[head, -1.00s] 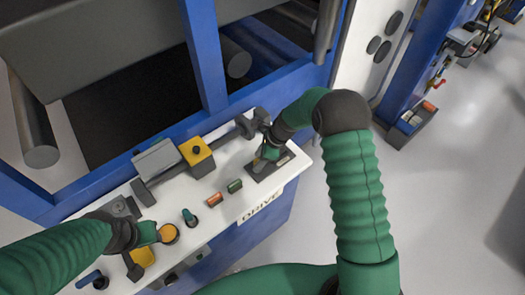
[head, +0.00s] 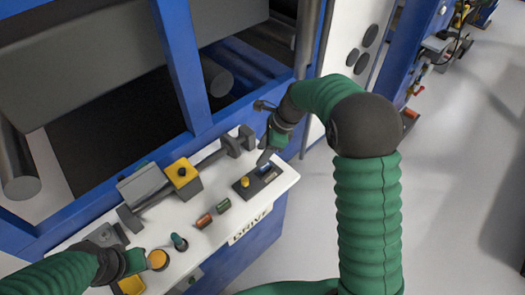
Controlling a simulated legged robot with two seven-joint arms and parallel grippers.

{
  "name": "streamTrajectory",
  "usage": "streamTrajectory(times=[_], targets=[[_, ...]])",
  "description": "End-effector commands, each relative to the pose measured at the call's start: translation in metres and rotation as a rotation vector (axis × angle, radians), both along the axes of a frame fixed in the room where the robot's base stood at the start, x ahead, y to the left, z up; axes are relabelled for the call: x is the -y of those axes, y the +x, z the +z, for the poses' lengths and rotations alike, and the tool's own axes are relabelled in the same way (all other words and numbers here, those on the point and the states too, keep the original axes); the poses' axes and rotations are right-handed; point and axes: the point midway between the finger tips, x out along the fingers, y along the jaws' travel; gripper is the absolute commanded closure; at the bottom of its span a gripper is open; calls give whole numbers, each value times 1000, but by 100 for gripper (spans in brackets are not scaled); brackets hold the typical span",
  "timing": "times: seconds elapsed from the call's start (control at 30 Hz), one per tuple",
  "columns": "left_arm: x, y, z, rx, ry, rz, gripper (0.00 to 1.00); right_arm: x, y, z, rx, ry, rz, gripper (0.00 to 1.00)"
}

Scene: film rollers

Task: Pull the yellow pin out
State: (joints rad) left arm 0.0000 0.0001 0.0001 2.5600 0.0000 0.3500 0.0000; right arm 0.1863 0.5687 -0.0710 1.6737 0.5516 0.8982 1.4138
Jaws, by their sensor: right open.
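A small yellow pin (head: 245,181) stands upright at the left end of a dark plate (head: 268,183) on the white control panel. A blue part (head: 264,168) sits at the plate's far right side. My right gripper (head: 264,159) is open and empty at the plate's back edge, just behind and to the right of the pin, apart from it. My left gripper (head: 145,261) is low at the left beside a round yellow button (head: 158,260); its jaws are too small to read.
Blue frame posts (head: 180,70) stand behind. Open floor lies to the right.

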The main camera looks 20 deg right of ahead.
Motion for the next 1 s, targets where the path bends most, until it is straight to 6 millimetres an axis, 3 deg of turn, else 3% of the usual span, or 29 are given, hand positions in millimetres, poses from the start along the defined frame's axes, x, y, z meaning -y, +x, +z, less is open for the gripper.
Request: streamTrajectory(times=[0.07, 0.17, 0.3, 0.57, 1.0], targets=[[0, 0, 15, -1, 0, 0, 64, 0, 0, 7, -2, 2, 1, 53], [0, 0, 55, 0, 0, 0, 64, 2, -1, 17, -6, 6, 0, 53], [0, 1, 91, 1, 0, 0, 64, 5, -5, 12, -5, 4, -2, 53], [0, 0, 91, -1, 0, 0, 64, -2, -2, -24, -4, 3, 0, 53], [0, 0, 106, 0, 0, 0, 64, -41, 15, -127, -4, 2, 1, 53]])
